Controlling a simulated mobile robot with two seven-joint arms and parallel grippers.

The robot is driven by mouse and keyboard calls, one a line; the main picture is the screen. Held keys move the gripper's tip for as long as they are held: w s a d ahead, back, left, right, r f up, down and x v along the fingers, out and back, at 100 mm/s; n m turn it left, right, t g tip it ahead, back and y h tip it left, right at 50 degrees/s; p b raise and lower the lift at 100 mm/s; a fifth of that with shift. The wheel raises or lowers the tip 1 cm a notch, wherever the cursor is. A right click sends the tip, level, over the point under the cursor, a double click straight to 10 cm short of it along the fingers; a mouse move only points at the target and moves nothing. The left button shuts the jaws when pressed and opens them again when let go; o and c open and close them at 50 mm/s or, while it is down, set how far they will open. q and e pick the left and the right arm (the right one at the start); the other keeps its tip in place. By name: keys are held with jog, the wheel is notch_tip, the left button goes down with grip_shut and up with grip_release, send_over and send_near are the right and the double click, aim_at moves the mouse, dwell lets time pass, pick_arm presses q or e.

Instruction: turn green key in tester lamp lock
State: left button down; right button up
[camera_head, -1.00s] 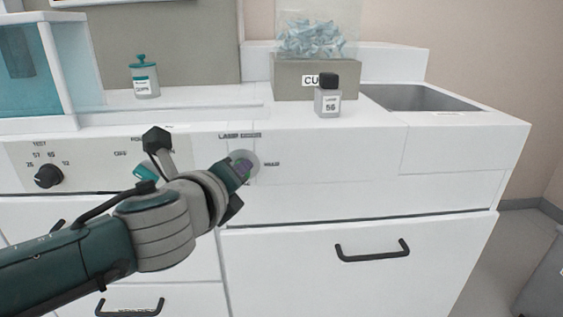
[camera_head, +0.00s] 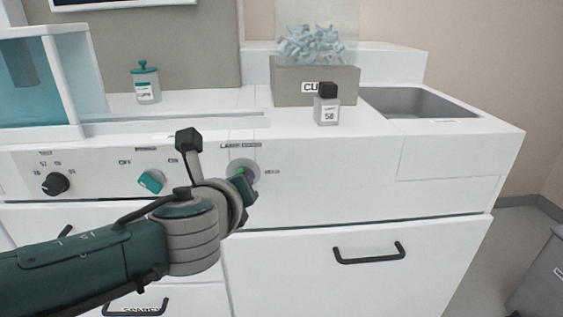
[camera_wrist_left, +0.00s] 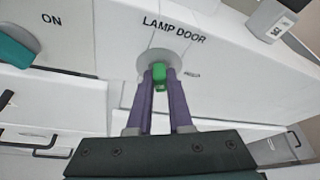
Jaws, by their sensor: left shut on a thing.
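The green key (camera_wrist_left: 160,73) sits at the round grey lock plate (camera_wrist_left: 165,62) under the "LAMP DOOR" lettering in the left wrist view. The purple fingers of my left gripper (camera_wrist_left: 159,82) are shut on the key's head. In the head view the lock plate (camera_head: 244,167) shows on the white front panel, with a bit of the green key (camera_head: 240,170) visible beside my left gripper (camera_head: 246,181). The gripper and wrist hide part of it, and the key's shaft is hidden. My right gripper is not in view.
A black knob (camera_head: 55,184) and a teal knob (camera_head: 151,181) are on the panel to the left. Drawer handles (camera_head: 369,254) stick out below.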

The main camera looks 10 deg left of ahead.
pick_arm(q)
jog(key=shift+f+m+g+y+p, duration=0.1)
jog(key=shift+m+g+y+p, duration=0.2)
jog(key=shift+m+y+p, duration=0.55)
jog(key=shift+m, duration=0.25)
jog(key=c, duration=1.3)
grip_release()
jog(key=shift+d+m, duration=0.1)
jog(key=shift+m, duration=0.3)
jog(key=o, duration=0.5)
jog(key=shift+y, duration=0.25)
jog(key=shift+o, duration=0.2)
jog(key=shift+r, duration=0.2)
